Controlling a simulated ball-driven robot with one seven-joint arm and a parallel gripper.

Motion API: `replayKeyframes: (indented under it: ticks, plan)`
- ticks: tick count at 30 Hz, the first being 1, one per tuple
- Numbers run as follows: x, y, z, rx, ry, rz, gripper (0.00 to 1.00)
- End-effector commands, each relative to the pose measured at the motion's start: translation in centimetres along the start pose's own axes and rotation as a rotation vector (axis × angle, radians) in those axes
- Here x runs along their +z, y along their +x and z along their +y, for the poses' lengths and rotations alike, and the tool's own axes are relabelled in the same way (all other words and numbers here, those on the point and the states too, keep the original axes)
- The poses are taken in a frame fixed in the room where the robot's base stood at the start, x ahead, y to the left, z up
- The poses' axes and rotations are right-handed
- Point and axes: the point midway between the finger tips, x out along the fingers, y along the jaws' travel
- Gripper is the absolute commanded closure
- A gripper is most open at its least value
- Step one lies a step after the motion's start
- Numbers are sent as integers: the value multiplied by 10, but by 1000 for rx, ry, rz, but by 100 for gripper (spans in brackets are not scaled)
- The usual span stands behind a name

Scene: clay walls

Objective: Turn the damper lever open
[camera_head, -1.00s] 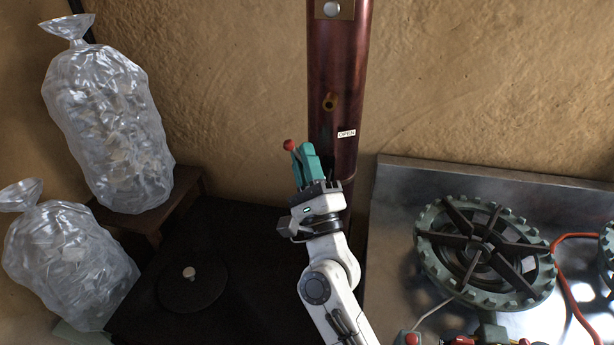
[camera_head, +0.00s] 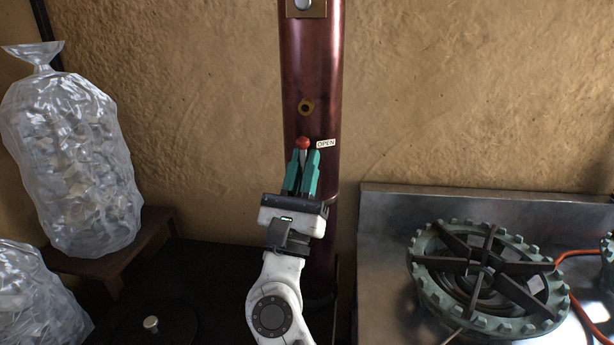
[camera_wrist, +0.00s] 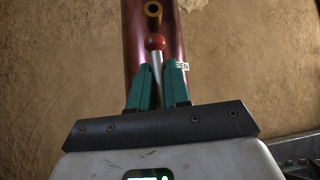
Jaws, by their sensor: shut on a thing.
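The damper lever (camera_head: 303,143) is a thin metal rod with a red ball knob, in front of the dark red stovepipe (camera_head: 311,60). The knob stands just left of the white OPEN label (camera_head: 326,143) on the pipe. My gripper (camera_head: 302,160) has teal fingers, one on each side of the rod below the knob, shut on the lever. In the wrist view the red knob (camera_wrist: 155,42) and rod show between the fingers, with the brass ring (camera_wrist: 153,9) of the pipe above. The lever's lower part is hidden by my gripper.
A gas burner (camera_head: 486,276) stands on a metal counter (camera_head: 385,225) to the right, with an orange hose (camera_head: 586,322). A clear filled bag (camera_head: 75,160) rests on a wooden stand (camera_head: 150,235) at left. Bare clay wall (camera_head: 470,100) lies behind.

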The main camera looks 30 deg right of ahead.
Motion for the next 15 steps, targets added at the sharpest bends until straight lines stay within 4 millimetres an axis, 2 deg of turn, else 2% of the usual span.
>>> replayKeyframes:
  ticks: [1, 15]
  plan:
    - [8, 4, -2, -17, 18, -12, 100]
    - [9, 6, -5, -41, 39, -6, 100]
